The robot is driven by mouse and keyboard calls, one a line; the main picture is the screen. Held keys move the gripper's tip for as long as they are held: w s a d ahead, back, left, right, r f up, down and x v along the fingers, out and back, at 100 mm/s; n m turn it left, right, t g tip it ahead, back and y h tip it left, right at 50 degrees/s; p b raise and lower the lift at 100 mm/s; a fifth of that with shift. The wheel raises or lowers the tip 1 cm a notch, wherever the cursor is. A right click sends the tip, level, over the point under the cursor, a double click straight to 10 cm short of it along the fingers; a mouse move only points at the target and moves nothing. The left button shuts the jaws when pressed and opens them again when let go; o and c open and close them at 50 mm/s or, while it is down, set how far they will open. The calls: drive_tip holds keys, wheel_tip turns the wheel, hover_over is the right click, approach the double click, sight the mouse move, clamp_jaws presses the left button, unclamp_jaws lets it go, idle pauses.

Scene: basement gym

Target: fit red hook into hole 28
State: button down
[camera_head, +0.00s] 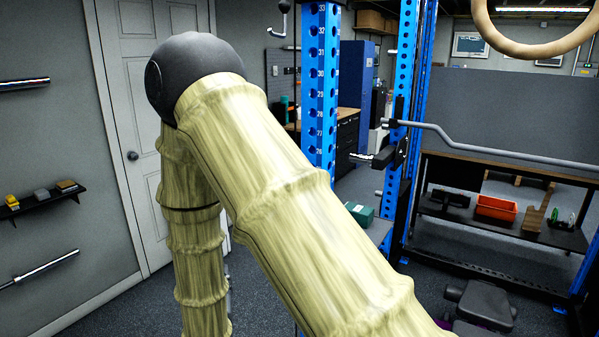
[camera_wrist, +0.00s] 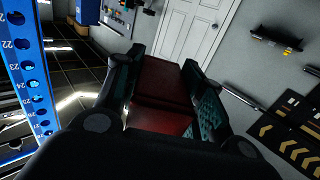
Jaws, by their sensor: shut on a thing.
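My gripper (camera_wrist: 158,68) is shut on a red block-shaped thing, which I take to be the red hook (camera_wrist: 160,88). It sits between the two dark teal-padded fingers in the wrist view; its far end and hook shape cannot be made out. In the head view the gripper and hook do not show; my arm fills the middle. The blue rack upright (camera_head: 320,85) has numbered holes, with hole 28 (camera_head: 312,115) beside its label, just above the arm. In the wrist view a blue upright (camera_wrist: 33,80) with labels around 22 to 24 stands left, apart from the hook.
A second blue upright (camera_head: 402,130) holds a bar (camera_head: 480,150). A low shelf (camera_head: 455,215) with a red bin (camera_head: 496,207) stands at the right. A white door (camera_head: 130,110) and wall shelf (camera_head: 40,200) are at the left. A bench (camera_head: 485,300) stands lower right.

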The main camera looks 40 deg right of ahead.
drive_tip(key=s+d+r+m+g+h+p, duration=0.1)
drive_tip(key=d+r+m+g+h+p, duration=0.7)
drive_tip(key=d+r, duration=1.3)
wheel_tip(320, 180, up, 2)
drive_tip(key=shift+s+d+r+m+g+h, duration=0.1)
drive_tip(key=shift+s+d+m+g+h, duration=0.1)
drive_tip(key=shift+m+g+h, duration=0.6)
drive_tip(key=shift+d, duration=0.1)
drive_tip(key=shift+w+d, duration=0.25)
drive_tip(key=shift+d, duration=0.2)
drive_tip(key=shift+w+d, duration=0.1)
drive_tip(key=shift+d, duration=0.2)
drive_tip(key=shift+w+d, duration=0.1)
drive_tip(key=shift+d, duration=0.2)
drive_tip(key=shift+w+d, duration=0.15)
drive_tip(key=shift+d, duration=0.2)
drive_tip(key=shift+w+d, duration=0.15)
drive_tip(key=shift+d, duration=0.15)
